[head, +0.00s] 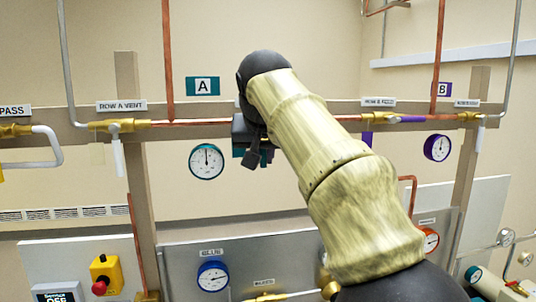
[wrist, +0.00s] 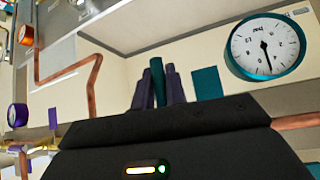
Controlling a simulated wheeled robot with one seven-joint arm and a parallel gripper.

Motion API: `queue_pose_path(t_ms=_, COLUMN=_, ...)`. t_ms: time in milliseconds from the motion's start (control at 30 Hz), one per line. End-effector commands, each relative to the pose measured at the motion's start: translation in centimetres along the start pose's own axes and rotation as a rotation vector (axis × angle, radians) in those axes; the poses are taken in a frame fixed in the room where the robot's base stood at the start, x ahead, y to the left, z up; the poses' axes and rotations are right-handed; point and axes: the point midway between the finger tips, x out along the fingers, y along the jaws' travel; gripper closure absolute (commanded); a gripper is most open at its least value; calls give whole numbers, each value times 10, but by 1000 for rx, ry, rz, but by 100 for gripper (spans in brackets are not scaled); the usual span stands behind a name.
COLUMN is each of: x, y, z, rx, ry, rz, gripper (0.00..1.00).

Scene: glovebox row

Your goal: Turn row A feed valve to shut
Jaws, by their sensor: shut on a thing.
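The row A feed valve is mostly hidden behind my arm and gripper, under the teal A sign (head: 203,86). My gripper (head: 252,158) is at the copper pipe just right of the teal-rimmed gauge (head: 206,161). In the wrist view my gripper (wrist: 158,90) has its two dark fingers closed on a narrow teal handle (wrist: 157,74), which shows between them. The valve body and its label are hidden, so I cannot tell the handle's angle to the pipe. A teal tag (wrist: 207,83) hangs beside the fingers.
The row A vent valve (head: 118,126) with a white handle is to the left. The purple-handled row B feed valve (head: 385,119) is right of my arm. Below are a blue gauge (head: 212,277) and a yellow box with a red button (head: 104,274). The purple-rimmed gauge (head: 437,147) is at right.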

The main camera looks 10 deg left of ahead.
Motion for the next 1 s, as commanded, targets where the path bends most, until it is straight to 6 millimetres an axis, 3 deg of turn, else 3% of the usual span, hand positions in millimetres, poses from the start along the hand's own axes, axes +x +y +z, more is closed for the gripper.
queue_pose_path(t_ms=33, x=-6, y=0, z=-6, rx=5, ry=23, rz=-9, gripper=82)
queue_pose_path(t_ms=133, x=-5, y=0, z=-5, rx=4, ry=19, rz=-7, gripper=65)
queue_pose_path(t_ms=567, x=-10, y=-1, z=-2, rx=1, ry=10, rz=-5, gripper=65)
queue_pose_path(t_ms=767, x=-41, y=-3, z=-3, rx=-1, ry=12, rz=-9, gripper=65)
queue_pose_path(t_ms=1000, x=-91, y=-3, z=-3, rx=-2, ry=14, rz=-11, gripper=65)
